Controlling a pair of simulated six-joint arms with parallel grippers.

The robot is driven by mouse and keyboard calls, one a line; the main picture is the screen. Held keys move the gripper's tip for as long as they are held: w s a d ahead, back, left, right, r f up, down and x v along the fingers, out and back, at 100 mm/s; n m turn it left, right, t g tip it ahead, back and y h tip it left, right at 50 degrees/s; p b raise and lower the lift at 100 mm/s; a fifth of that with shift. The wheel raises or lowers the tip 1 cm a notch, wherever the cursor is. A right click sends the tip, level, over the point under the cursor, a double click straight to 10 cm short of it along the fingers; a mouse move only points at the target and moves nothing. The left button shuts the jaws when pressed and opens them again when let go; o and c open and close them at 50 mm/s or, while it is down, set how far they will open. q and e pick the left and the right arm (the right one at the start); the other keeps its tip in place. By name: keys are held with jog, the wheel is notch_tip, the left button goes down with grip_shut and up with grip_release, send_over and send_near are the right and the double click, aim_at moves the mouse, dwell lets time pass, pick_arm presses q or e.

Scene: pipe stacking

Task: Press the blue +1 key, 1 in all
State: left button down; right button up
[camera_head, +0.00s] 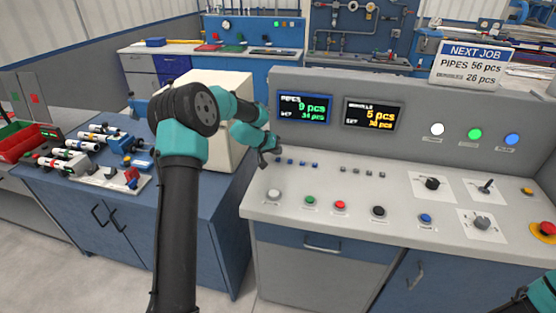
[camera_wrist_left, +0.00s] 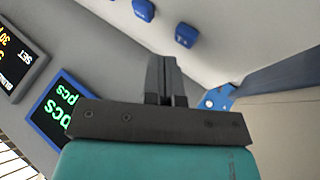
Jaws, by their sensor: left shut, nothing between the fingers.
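A row of small blue keys (camera_head: 290,162) sits on the console top below the green-lit display. Their labels are too small to read, so I cannot tell which is +1. My left gripper (camera_head: 268,157) is shut and empty at the left end of the row. It also shows in the left wrist view (camera_wrist_left: 163,63). I cannot tell whether it touches a key.
The green display (camera_head: 305,108) reads 9 pcs, and the yellow display (camera_head: 369,115) reads 5 pcs. A sign (camera_head: 473,64) says PIPES 56 pcs. A row of grey keys (camera_head: 362,171) and larger buttons (camera_head: 340,205) share the console. A beige box (camera_head: 215,110) stands left.

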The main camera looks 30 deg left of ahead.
aim_at(277, 158)
pick_arm(q)
jog(key=shift+f, duration=0.15)
jog(key=shift+f, duration=0.25)
jog(key=shift+f, duration=0.4)
dwell(0.8)
jog(key=shift+r, duration=0.85)
jog(key=shift+r, duration=2.5)
